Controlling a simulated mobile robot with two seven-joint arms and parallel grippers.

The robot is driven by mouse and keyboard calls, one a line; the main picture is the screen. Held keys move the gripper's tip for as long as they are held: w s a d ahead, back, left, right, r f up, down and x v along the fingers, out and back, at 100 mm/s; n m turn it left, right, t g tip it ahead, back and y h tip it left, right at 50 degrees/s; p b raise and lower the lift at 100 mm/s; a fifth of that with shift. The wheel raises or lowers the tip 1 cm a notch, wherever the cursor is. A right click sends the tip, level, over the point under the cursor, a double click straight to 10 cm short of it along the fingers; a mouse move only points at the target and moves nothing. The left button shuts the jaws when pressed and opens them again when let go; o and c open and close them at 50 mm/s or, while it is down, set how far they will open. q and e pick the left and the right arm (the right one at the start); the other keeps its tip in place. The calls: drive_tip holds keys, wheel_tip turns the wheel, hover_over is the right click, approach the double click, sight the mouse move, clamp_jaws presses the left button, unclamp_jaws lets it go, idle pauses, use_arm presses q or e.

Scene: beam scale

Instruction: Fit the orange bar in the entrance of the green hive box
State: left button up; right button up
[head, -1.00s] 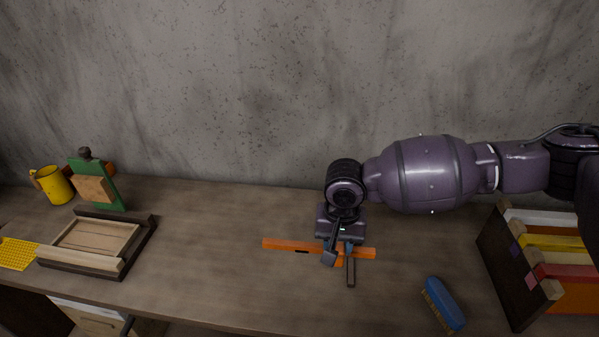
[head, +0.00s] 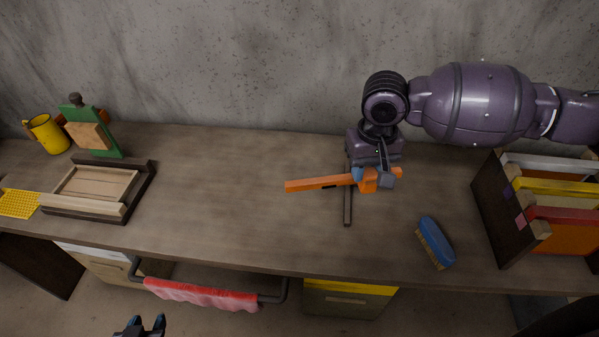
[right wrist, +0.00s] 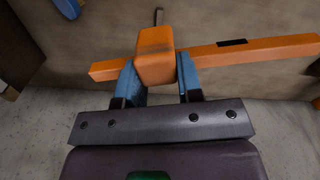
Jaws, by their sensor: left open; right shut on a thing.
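The orange bar (head: 318,184) is a long slim stick with a dark mark and a chunky orange block at its grip. My right gripper (head: 372,178) is shut on that block, and the bar sticks out to its left. In the right wrist view, the block (right wrist: 155,55) is between the two blue fingers (right wrist: 158,85), and the bar (right wrist: 265,52) runs crosswise behind it. My left gripper (head: 142,325) shows only its tips at the bottom edge, open and empty. I cannot make out a green hive box with an entrance in these frames.
A dark stick (head: 348,208) lies under the bar. A blue brush (head: 436,242) lies right of it, and a frame rack (head: 490,215) stands far right. At left are a wooden tray (head: 128,205), a green board (head: 105,141) and a yellow mug (head: 48,134). The middle tabletop is clear.

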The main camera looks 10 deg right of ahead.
sight(336, 183)
drive_tip(key=a, duration=0.3)
drive_tip(key=shift+w+a+f+n, duration=0.3)
drive_tip(key=shift+w+f, duration=0.1)
drive_tip(key=f+m, duration=0.1)
drive_tip(key=a+f, duration=0.1)
drive_tip(key=a+f+m, duration=0.1)
drive_tip(key=f, duration=0.1)
drive_tip(key=shift+w+f+m, duration=0.1)
drive_tip(key=shift+w+m, duration=0.2)
drive_tip(key=shift+w, duration=0.05)
drive_tip(key=shift+w+f+m, duration=0.1)
drive_tip(key=shift+m, duration=0.2)
drive_tip(key=shift+a+m, duration=0.1)
drive_tip(key=shift+m, duration=0.2)
